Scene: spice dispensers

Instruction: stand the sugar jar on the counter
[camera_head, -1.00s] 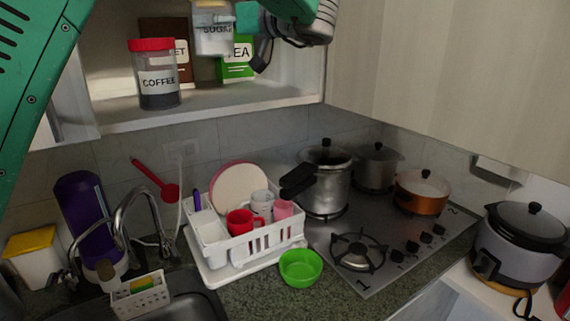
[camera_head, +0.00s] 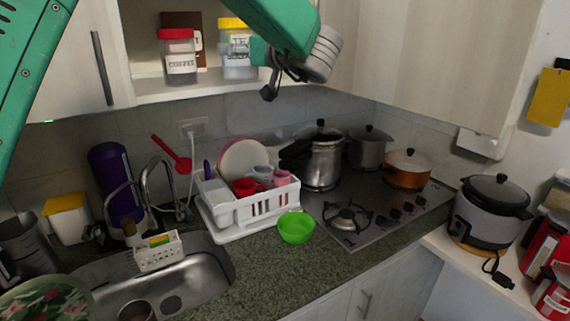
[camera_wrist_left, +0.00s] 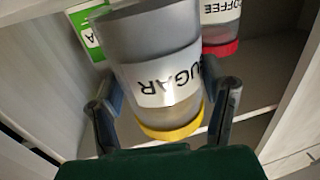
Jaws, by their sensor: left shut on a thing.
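The sugar jar (camera_head: 238,66) is clear with a yellow lid and a white label. It is in front of the upper shelf opening, right of the red-lidded coffee jar (camera_head: 179,58). My left gripper (camera_head: 262,68) reaches it from the right, its arm crossing the top. In the left wrist view the sugar jar (camera_wrist_left: 160,72) sits between the two fingers of my left gripper (camera_wrist_left: 165,105), which are shut on it. I cannot tell how far its base is from the shelf. The counter (camera_head: 262,268) is below. My right gripper is out of view.
The shelf (camera_head: 150,90) also holds boxes behind the jars. Below are a white dish rack (camera_head: 245,215), a green bowl (camera_head: 296,227), a sink (camera_head: 190,285) and a stove (camera_head: 375,215) with pots. Bare counter shows between the sink and the stove.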

